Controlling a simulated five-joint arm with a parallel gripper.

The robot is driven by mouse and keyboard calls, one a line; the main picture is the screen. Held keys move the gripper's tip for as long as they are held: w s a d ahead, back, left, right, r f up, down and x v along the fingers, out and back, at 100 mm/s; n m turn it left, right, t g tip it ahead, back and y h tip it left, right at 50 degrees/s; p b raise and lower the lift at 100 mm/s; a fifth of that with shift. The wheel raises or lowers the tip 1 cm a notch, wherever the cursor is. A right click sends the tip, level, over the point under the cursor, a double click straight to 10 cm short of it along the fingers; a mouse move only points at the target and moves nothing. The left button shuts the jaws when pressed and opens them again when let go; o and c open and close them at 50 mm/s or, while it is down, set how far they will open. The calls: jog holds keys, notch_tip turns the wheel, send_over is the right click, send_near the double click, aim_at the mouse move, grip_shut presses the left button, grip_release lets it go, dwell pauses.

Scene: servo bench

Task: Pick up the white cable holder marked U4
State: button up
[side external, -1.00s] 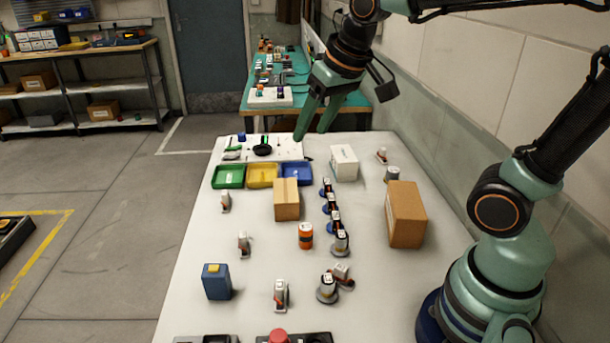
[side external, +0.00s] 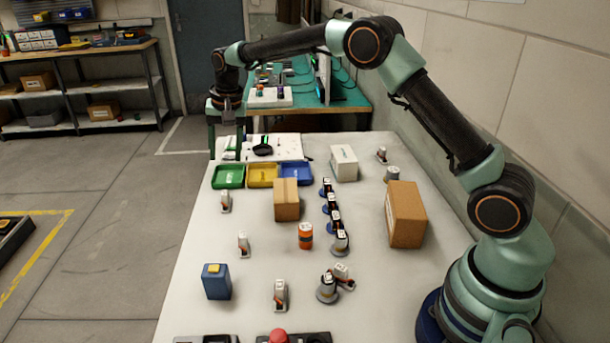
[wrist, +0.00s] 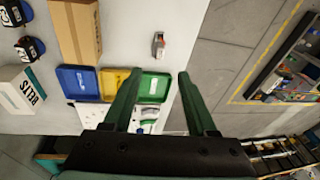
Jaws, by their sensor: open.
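Several small white cable holders stand on the bench. In the side view one is beyond the blue box at left (side external: 225,202), with others nearer (side external: 243,244), at the front (side external: 280,295), beside a dark-based part (side external: 341,275) and at the far right (side external: 381,155). I cannot read their marks, so I cannot tell which is U4. My gripper (side external: 225,152) is open and empty, pointing down over the far left end of the bench. In the wrist view one white holder (wrist: 159,45) shows ahead of the open fingers (wrist: 160,77), apart from them.
Green (side external: 228,176), yellow (side external: 262,175) and blue (side external: 295,174) trays lie near the far end. Cardboard boxes (side external: 287,200) (side external: 405,215), a white box (side external: 344,163), an orange cylinder (side external: 305,236) and a blue box (side external: 216,282) stand around. The left edge strip has free room.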

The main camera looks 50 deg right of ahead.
jog(key=x, duration=0.2)
send_over(225, 192)
jog(key=s, duration=0.2)
jog(key=x, duration=0.4)
jog(key=s+x, duration=0.1)
jog(key=x, duration=0.1)
jog(key=shift+a+f, duration=0.1)
jog(key=shift+a, duration=0.15)
jog(key=shift+d+x, duration=0.15)
jog(key=shift+x, duration=1.15)
jog(key=shift+d+x, duration=0.15)
jog(key=shift+x, duration=1.2)
jog(key=shift+w, duration=0.2)
grip_shut()
